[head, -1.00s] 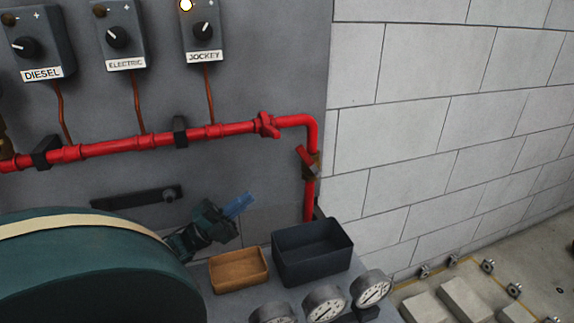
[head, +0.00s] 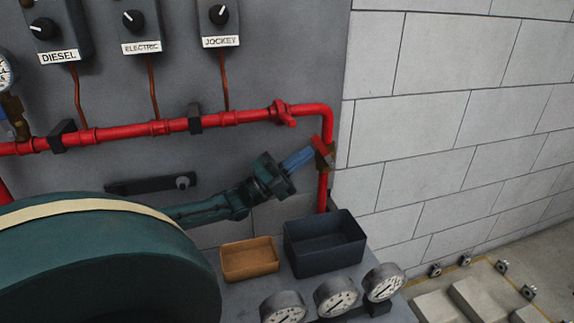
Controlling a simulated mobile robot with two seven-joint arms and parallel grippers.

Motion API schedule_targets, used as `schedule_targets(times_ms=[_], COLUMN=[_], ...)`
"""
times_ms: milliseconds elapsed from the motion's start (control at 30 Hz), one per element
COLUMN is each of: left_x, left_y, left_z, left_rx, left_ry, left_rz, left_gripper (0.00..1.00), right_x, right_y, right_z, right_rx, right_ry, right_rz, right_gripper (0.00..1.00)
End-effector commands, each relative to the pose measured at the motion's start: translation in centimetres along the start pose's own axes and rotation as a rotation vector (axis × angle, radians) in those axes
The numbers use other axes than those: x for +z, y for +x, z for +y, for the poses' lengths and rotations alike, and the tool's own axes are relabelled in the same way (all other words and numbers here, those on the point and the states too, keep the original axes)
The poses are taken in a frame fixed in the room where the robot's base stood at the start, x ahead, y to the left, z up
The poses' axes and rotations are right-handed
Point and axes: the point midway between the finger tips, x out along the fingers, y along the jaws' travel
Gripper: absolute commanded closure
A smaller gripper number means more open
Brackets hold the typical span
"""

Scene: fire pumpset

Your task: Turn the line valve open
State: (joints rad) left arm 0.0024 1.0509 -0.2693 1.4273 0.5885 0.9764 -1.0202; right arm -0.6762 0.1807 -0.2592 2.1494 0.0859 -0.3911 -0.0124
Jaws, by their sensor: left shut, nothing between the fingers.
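A red pipe runs across the panel and bends down at the right. On its down-going part sits a valve with a brass-coloured body and a short red lever (head: 319,146), tilted from upper left to lower right, across the pipe. A red fitting (head: 283,113) is on the pipe before the bend. My left gripper (head: 306,154) reaches in from the left with blue fingers, shut and empty. Its fingertips are at the red lever's lower left side; I cannot tell whether they touch. They partly overlap the valve. My right gripper is not in view.
Below stand an orange-brown tray (head: 249,260), a dark bin (head: 325,246) and several round gauges (head: 335,298). A large dark green drum-shaped body (head: 110,260) fills the lower left. Switch boxes (head: 140,25) hang above. The block wall is to the right.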

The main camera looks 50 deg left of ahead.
Motion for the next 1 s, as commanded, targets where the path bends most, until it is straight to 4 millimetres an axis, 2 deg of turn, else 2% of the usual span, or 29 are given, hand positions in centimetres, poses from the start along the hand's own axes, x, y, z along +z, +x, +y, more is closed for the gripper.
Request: schedule_targets(times_ms=[100,600,900,1000], left_x=[0.0,0.0,0.0,0.0], left_y=[0.6,1.0,2.5,3.0], left_z=[0.0,-0.4,-1.4,-1.5], left_rx=[0.000,0.019,0.170,0.245], left_ry=[0.000,0.001,0.002,0.004], left_rz=[0.001,0.000,0.000,0.001], left_gripper=[1.00,1.00,1.00,1.00], right_x=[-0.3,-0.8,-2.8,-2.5], right_y=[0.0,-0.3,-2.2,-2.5], right_z=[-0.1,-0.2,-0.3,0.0], right_rx=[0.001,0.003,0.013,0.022], right_ry=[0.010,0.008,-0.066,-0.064], right_rz=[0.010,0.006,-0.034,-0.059], right_gripper=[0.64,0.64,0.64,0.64])
